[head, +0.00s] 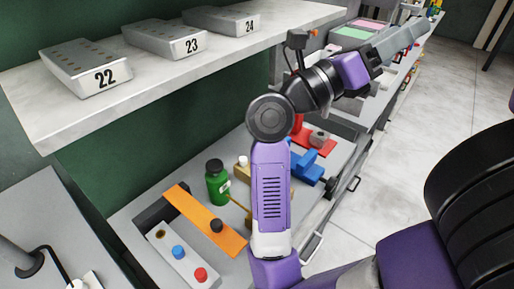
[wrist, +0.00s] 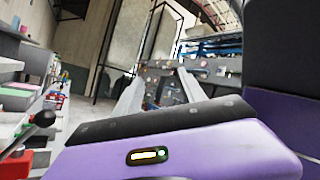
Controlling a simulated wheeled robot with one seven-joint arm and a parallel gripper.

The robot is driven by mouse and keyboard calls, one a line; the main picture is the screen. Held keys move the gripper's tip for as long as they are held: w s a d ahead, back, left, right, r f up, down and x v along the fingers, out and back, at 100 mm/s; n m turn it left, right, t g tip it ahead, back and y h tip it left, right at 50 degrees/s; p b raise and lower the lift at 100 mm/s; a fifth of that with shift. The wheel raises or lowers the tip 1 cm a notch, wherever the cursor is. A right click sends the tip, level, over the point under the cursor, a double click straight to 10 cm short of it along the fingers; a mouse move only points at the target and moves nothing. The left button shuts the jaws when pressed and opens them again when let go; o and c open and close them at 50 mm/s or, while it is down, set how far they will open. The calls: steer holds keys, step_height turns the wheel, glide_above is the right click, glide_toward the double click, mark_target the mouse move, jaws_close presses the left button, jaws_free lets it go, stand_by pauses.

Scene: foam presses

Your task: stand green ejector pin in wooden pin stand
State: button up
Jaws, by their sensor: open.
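I cannot make out a green ejector pin in either view. A tan piece, perhaps wood, shows partly behind my arm in the head view; I cannot tell if it is the wooden pin stand. My gripper (head: 408,38) is at the upper right of the head view, stretched out over the far end of the bench. In the wrist view my gripper (wrist: 160,82) shows two pale fingers standing apart with nothing between them. It points out into the room, away from the lower bench surface.
A green bottle (head: 217,183), an orange bar (head: 205,218) and a pale block with coloured knobs (head: 183,262) are on the lower bench. Blue parts (head: 308,168) lie beyond my arm. Numbered metal blocks (head: 85,68) sit on the shelf (head: 150,92). Open floor (head: 440,110) lies right.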

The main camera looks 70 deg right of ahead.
step_height(320, 180, down, 19)
steer(key=d+m+t+y, duration=0.1)
steer(key=m+t+y, duration=0.1)
steer(key=t+y, duration=0.6)
steer(key=w+a+f+t+y, duration=0.2)
steer(key=w+a+f+t, duration=0.1)
steer(key=w+a+f, duration=0.1)
steer(key=w+a+f+t+y, duration=0.3)
steer(key=w+a+f, duration=0.1)
steer(key=w, duration=0.4)
steer(key=w+a+f+t+y+b, duration=0.1)
steer(key=w+a+f+t+y, duration=0.1)
steer(key=w+a, duration=0.4)
steer(key=shift+w+a+f+t+y, duration=0.1)
steer(key=shift+a+f+t+y, duration=0.15)
steer(key=shift+f, duration=0.45)
steer(key=shift+a+f+t+y, duration=0.15)
steer(key=shift+f+t, duration=0.1)
steer(key=shift+f, duration=0.45)
steer(key=shift+a+f+p, duration=0.15)
steer(key=shift+f+p, duration=0.6)
steer(key=shift+f, duration=3)
jaws_close()
